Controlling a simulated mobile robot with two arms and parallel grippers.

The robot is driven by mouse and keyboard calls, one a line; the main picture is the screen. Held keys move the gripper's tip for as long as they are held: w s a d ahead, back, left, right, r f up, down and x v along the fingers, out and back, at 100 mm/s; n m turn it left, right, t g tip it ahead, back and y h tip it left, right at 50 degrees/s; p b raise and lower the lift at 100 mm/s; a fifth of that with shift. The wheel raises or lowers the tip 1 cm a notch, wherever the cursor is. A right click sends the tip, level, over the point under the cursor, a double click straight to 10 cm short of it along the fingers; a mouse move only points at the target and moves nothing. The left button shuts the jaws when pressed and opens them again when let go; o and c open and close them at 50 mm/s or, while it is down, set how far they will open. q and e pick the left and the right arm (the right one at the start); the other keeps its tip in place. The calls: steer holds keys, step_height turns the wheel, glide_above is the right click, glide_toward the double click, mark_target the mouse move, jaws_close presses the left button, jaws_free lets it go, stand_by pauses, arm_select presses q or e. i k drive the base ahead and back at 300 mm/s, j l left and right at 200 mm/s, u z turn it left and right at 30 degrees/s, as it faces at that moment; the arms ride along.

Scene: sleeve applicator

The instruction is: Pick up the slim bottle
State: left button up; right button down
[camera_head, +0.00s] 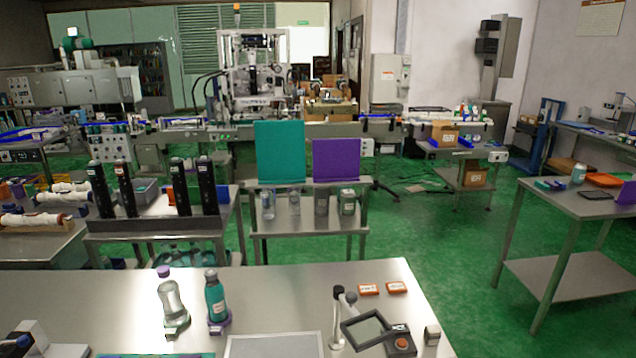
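Two bottles stand upright side by side on the near steel table, left of its middle. One is a clear bottle (170,298) with a purple cap and a pale label, on a small green base (177,326). The other is a teal bottle (215,300) with a dark cap and a white label, on a small purple base (219,326). I cannot tell for certain which one is the slim bottle; the teal one looks straighter and a little shorter. Neither gripper is seen in this view, and nothing touches the bottles.
The near table (290,285) also bears a grey flat plate (275,345), a device with a screen (368,331), and two orange cards (369,290). A white and dark object (40,345) is cut off at lower left. The table behind the bottles is clear.

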mark_target(213, 292)
steer(key=l+u, duration=0.1)
steer(key=u, duration=0.35)
steer(key=l+u, duration=0.1)
steer(key=u, duration=0.8)
steer(key=k+l+u, duration=0.1)
steer(key=u, duration=0.75)
steer(key=k+l+u, duration=0.15)
